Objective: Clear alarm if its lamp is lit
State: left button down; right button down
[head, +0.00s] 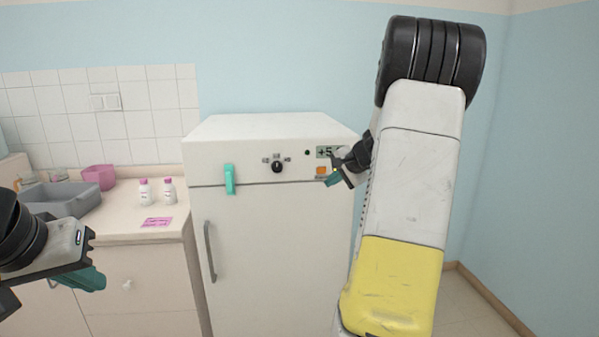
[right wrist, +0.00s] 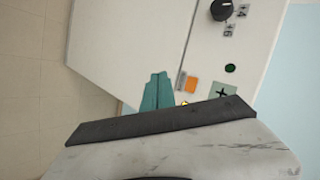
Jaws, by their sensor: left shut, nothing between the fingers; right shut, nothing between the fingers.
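A white fridge-like cabinet (head: 270,240) has a control panel along its top front. On the panel are a black knob (head: 277,167), a dark green round spot (head: 307,153), a display reading "+5" (head: 323,152) and an orange button (head: 321,171). A small bright yellow spot (right wrist: 185,103), lamp-like, shows beside the orange button (right wrist: 191,86), partly hidden by my gripper. My right gripper (head: 332,181) is shut and empty, its teal fingertips just below the orange button; contact cannot be told. My left gripper (head: 92,281) is shut and empty, low at the left.
A teal latch-like piece (head: 230,179) is on the cabinet front, above a grey door handle (head: 209,250). The counter at left holds two white bottles (head: 145,191), a pink card (head: 157,223), a grey basin (head: 75,198) and a pink container (head: 98,178). My right arm covers the cabinet's right side.

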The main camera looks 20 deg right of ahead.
aim_at(326, 172)
jog(key=shift+w+d, duration=0.3)
jog(key=shift+w, duration=0.95)
jog(key=shift+w+d, duration=0.25)
jog(key=shift+w, duration=0.95)
jog(key=shift+w+d, duration=0.3)
jog(key=shift+w, duration=0.95)
jog(key=shift+w+d, duration=0.1)
jog(key=shift+w, duration=0.3)
jog(key=shift+w+d, duration=0.1)
jog(key=shift+w, duration=0.2)
jog(key=shift+s+a, duration=0.2)
jog(key=shift+s, duration=0.55)
jog(key=shift+s, duration=0.1)
jog(key=s, duration=0.2)
jog(key=s+a, duration=0.1)
jog(key=s, duration=0.1)
jog(key=shift+s, duration=0.3)
